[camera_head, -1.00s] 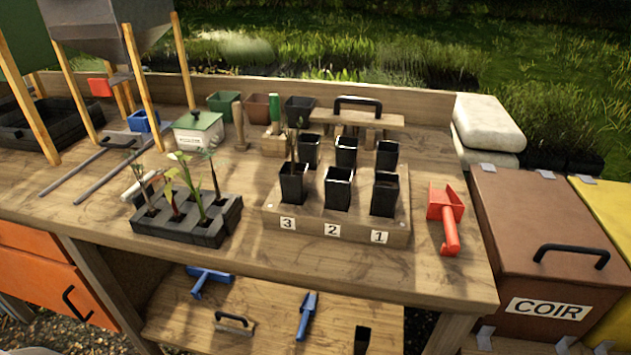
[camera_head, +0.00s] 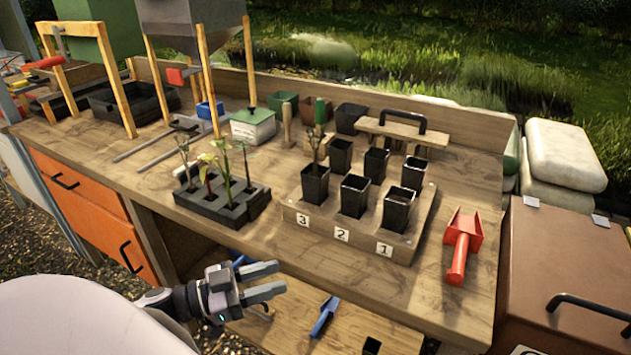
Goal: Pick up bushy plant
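Several seedlings stand upright in a dark cell tray (camera_head: 214,207) on the bench. They include a leafy green plant (camera_head: 225,172), a reddish-stemmed plant with pale leaves (camera_head: 206,172) and a thin brownish plant (camera_head: 184,152) at the left. I cannot tell for sure which is the bushy plant. Another stem (camera_head: 315,150) rises from the black pot (camera_head: 314,186) above label 3. My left gripper (camera_head: 281,277) is open and empty, in front of the bench edge, below and to the right of the tray and apart from it. My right gripper is not in view.
A wooden pot holder (camera_head: 400,248) with several black pots stands right of the tray. A red scoop (camera_head: 461,250) lies farther right. A green-lidded box (camera_head: 253,124) and posts stand behind the tray. A lower shelf (camera_head: 300,325) holds blue tools. Bare bench lies left of the tray.

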